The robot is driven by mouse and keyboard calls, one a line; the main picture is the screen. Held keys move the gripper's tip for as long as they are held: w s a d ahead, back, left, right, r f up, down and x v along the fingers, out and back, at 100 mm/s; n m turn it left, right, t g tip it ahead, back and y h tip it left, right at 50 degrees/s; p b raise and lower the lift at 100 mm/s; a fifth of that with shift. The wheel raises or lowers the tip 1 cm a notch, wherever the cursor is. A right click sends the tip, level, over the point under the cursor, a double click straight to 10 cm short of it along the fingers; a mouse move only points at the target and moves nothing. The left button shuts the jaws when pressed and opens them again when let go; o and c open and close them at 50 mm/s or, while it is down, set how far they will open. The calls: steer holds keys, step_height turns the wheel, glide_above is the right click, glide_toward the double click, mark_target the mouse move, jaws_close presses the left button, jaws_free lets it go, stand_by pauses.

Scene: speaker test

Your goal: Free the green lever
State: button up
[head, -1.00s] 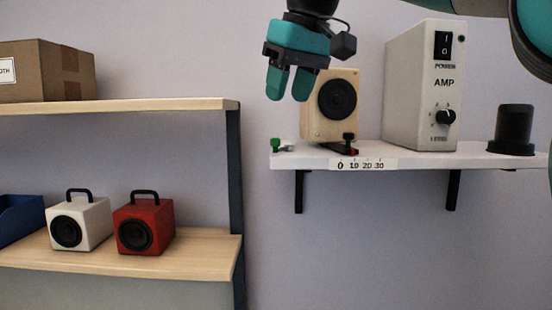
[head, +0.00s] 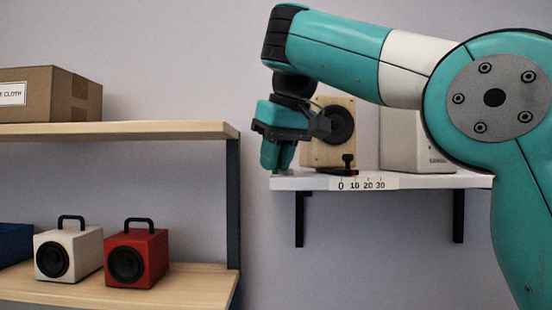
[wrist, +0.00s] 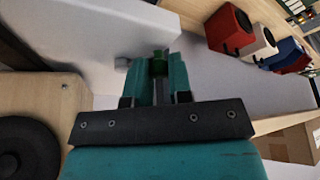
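The green lever (wrist: 160,61) shows in the wrist view between the two teal fingers of my gripper (wrist: 162,72). The fingers stand on either side of its knob with little or no gap. I cannot tell whether they press on it. In the head view my gripper (head: 277,166) points down at the left end of the white shelf (head: 310,181), and its fingers hide most of the lever. A wooden speaker (head: 318,152) stands on the shelf just right of my gripper. A black lever with a red part (head: 348,163) sits in front of it.
A scale strip (head: 365,184) runs along the shelf's front edge. The amp (head: 400,155) stands right of the speaker, partly behind my arm. A wooden rack on the left holds a cardboard box (head: 55,97), a white speaker (head: 80,250), a red speaker (head: 150,250) and a blue bin (head: 14,244).

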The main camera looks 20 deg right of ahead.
jaws_close()
steer(key=shift+a+p, duration=0.1)
steer(key=shift+p, duration=0.2)
steer(key=w+m+h+p, duration=0.1)
steer(key=m+p, duration=0.1)
steer(key=m+h+p, duration=0.1)
steer(key=m+p, duration=0.1)
steer(key=p, duration=0.1)
steer(key=w+m+p, duration=0.1)
steer(key=m+p, duration=0.1)
steer(key=m, duration=0.1)
steer(key=shift+w+a+r+h, duration=0.1)
steer(key=shift+w+a+h, duration=0.25)
steer(key=shift+a+h, duration=0.05)
steer(key=o, duration=0.6)
jaws_free()
steer(key=shift+c, duration=0.2)
